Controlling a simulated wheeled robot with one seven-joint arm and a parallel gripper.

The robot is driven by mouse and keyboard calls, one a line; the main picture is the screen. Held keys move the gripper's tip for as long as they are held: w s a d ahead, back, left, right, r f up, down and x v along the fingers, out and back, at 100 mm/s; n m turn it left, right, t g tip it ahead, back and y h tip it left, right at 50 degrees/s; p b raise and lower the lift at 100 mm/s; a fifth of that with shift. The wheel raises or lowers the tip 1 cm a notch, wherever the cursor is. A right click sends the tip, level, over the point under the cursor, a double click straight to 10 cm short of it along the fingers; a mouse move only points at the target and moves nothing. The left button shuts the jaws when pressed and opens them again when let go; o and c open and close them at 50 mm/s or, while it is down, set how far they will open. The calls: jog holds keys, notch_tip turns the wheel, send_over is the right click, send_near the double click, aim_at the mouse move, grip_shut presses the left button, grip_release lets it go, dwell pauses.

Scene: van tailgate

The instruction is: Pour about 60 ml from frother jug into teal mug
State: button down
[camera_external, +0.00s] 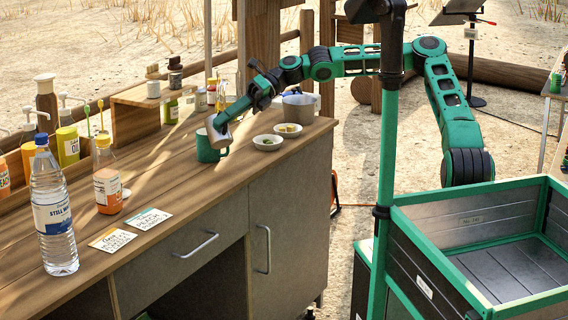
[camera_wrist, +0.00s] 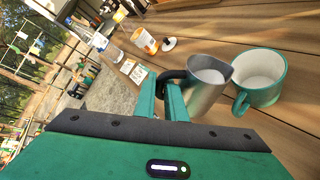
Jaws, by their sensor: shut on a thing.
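The teal mug (camera_external: 205,153) stands on the wooden counter in the external view. In the wrist view the mug (camera_wrist: 282,92) is at the right, with pale contents or a pale inside and its handle toward the jug. The metal frother jug (camera_wrist: 203,98) is left of the mug, with white liquid in it. My gripper (camera_wrist: 172,92) is shut on the jug's dark handle. In the external view my gripper (camera_external: 258,92) is above and right of the mug, and the jug (camera_external: 221,136) shows as a pale tilted shape by the mug's rim.
Two small white bowls (camera_external: 267,143) and a grey pot (camera_external: 298,107) stand right of the mug. A water bottle (camera_external: 52,215), an orange bottle (camera_external: 107,180) and two cards (camera_external: 112,239) are nearer on the counter. A wooden shelf (camera_external: 135,97) stands behind.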

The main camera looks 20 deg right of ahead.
jog(key=shift+w+r, duration=0.1)
jog(key=shift+r, duration=0.2)
jog(key=shift+w+a+f+m+g, duration=0.1)
jog(key=shift+w+m+g, duration=0.3)
jog(key=shift+m+g, duration=0.25)
jog(key=shift+w+a+r+m+g+p, duration=0.15)
jog(key=shift+w+r+m+g+p, duration=0.2)
jog(key=shift+w+r+m+p, duration=0.25)
jog(key=shift+w+r, duration=0.15)
jog(key=shift+w, duration=0.25)
jog(key=shift+w, duration=0.1)
jog(key=shift+w+a+r+m+g+p, duration=0.15)
jog(key=shift+w+r+m+g+p, duration=0.2)
jog(key=shift+w+m, duration=0.2)
dwell(0.4)
jog(key=shift+w+r, duration=0.15)
jog(key=shift+w, duration=0.1)
jog(key=shift+w, duration=0.1)
